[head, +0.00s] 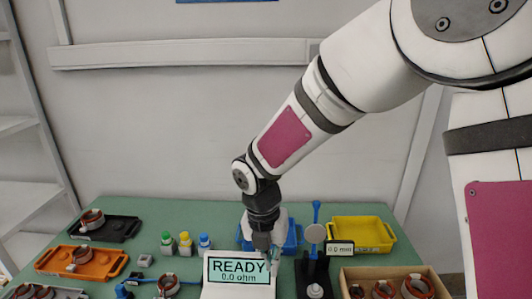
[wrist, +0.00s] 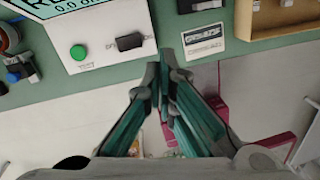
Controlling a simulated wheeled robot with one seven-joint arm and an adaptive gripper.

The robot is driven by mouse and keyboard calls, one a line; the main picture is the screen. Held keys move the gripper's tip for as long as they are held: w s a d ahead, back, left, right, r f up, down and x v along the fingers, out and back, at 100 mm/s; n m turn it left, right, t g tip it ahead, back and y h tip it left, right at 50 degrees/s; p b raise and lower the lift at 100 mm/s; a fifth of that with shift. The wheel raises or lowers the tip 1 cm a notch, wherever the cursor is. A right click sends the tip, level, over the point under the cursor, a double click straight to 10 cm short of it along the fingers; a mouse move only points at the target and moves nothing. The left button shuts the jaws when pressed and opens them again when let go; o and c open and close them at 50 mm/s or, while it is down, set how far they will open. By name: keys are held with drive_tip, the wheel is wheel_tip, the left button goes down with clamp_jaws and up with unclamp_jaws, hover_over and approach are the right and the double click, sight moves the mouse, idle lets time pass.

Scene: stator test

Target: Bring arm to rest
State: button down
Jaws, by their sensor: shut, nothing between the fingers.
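My arm reaches from the upper right down to the table in the head view. That panel carries a green button (wrist: 78,52) and a black switch (wrist: 130,41).
The green table (head: 130,211) holds orange (head: 96,264), black (head: 115,232), yellow (head: 362,236) and blue (head: 291,241) trays. A dial gauge stand (head: 315,262) and a cardboard box (head: 435,275) with copper-coloured rings stand right. Small capped bottles (head: 186,243) stand mid-left.

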drive_tip(key=s+d+r+m+t, duration=0.1)
drive_tip(key=s+d+r+m, duration=0.2)
drive_tip(key=d+r+m, duration=0.4)
drive_tip(key=s+d+r+m+t, duration=0.25)
drive_tip(key=d+r+m, duration=0.25)
drive_tip(key=r+m, duration=0.4)
drive_tip(key=s+d+r+m+t, duration=0.1)
drive_tip(key=s+d+r+m, duration=0.1)
drive_tip(key=s+m, duration=0.4)
drive_tip(key=s+d+r+m+t+y, duration=0.1)
drive_tip(key=s+d+m, duration=0.3)
drive_tip(key=m, duration=0.7)
drive_tip(key=shift+s+r, duration=0.45)
drive_tip(key=shift+s, duration=0.45)
